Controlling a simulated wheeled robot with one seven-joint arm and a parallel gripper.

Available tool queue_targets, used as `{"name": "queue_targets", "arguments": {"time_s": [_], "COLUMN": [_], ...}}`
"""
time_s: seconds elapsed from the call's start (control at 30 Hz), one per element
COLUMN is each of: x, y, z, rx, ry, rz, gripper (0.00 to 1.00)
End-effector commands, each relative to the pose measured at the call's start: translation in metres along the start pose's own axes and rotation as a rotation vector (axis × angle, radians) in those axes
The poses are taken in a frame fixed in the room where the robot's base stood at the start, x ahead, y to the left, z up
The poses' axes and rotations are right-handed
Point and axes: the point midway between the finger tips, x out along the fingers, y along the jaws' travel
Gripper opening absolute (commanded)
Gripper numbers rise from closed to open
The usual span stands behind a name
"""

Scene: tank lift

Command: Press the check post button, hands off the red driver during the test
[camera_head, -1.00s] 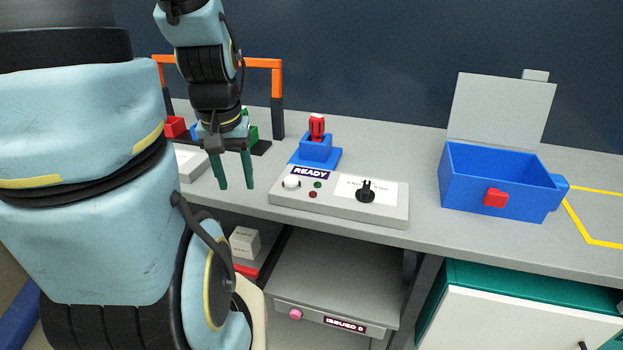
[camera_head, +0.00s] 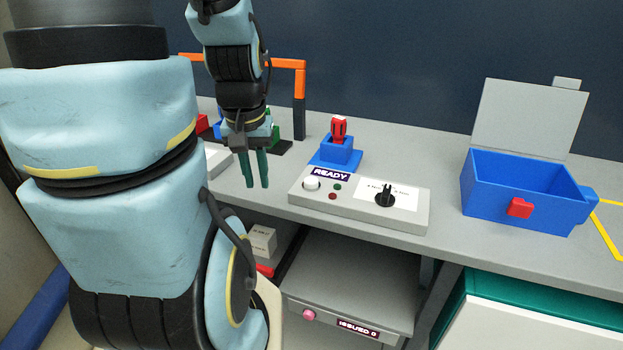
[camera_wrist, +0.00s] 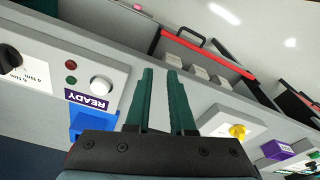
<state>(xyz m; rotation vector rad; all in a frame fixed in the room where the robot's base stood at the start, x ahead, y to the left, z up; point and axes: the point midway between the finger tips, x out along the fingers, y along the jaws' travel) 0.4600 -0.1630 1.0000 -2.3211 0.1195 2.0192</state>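The check post (camera_head: 405,222) is a grey box with a READY label, a white round button (camera_head: 311,183), small green and red lamps and a black knob (camera_head: 384,196). The button also shows in the wrist view (camera_wrist: 101,86), left of my fingers. The red driver (camera_head: 339,129) stands upright in a blue holder (camera_head: 336,152) behind the post. The holder shows partly in the wrist view (camera_wrist: 88,124); the driver does not. My gripper (camera_head: 257,186) points down, left of the button and apart from it. Its green fingers are empty, with a narrow gap between them (camera_wrist: 160,72).
An open blue box (camera_head: 520,200) with a red latch stands on the right of the bench. An orange-topped frame (camera_head: 300,85) stands behind my gripper. A grey drawer unit labelled ISSUED 0 (camera_head: 340,285) is below. Bench between post and blue box is clear.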

Motion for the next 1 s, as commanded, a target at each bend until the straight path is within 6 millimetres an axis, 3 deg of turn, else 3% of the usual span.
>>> {"name": "queue_targets", "arguments": {"time_s": [0.17, 1.0], "x": [0.0000, 0.0000], "y": [0.0000, 0.0000], "z": [0.0000, 0.0000], "rx": [0.000, 0.000], "ry": [0.000, 0.000], "rz": [0.000, 0.000], "gripper": [0.01, 0.00]}}
